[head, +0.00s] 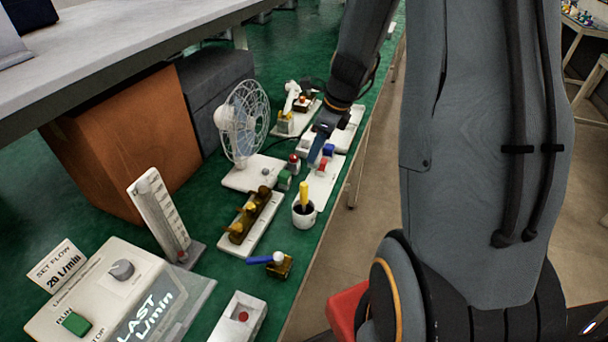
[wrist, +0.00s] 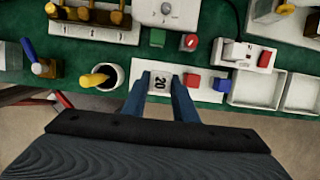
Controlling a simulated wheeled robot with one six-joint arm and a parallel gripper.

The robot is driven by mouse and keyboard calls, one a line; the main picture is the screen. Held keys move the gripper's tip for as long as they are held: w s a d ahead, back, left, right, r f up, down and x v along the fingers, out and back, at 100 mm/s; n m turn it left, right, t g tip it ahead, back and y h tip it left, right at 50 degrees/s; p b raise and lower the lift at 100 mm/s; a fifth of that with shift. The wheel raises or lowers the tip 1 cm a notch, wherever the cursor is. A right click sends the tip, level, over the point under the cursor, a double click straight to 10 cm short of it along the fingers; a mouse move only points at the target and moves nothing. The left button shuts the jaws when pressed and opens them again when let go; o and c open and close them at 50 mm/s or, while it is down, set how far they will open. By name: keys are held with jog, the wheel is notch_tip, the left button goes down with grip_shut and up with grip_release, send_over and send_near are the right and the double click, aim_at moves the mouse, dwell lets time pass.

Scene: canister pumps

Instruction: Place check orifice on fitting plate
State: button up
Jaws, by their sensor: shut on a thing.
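My gripper (wrist: 161,80) is shut on a small pale piece marked 20 (wrist: 160,84), seen between the blue fingertips in the wrist view; I take it as the check orifice. In the head view my gripper (head: 318,145) hides it. A white plate (head: 316,190) lies beneath and beside the fingers, probably the fitting plate, though no label confirms this. A red block (wrist: 192,81) and a blue block (wrist: 221,85) stand just right of the fingers in the wrist view. I cannot tell whether the held piece touches the plate.
A mug (head: 303,213) with a yellow-handled tool stands near the plate. A fan (head: 242,125), a brass manifold (head: 250,220), a blue-handled valve (head: 275,262) and a flow meter (head: 163,215) stand on the green bench. The bench edge runs close along the right.

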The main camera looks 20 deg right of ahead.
aim_at(315, 164)
notch_tip(315, 164, down, 6)
jog(key=shift+w+r, duration=0.1)
jog(key=shift+r, duration=0.05)
jog(key=shift+f, duration=2.1)
jog(key=shift+f, duration=0.15)
jog(key=o, duration=1.1)
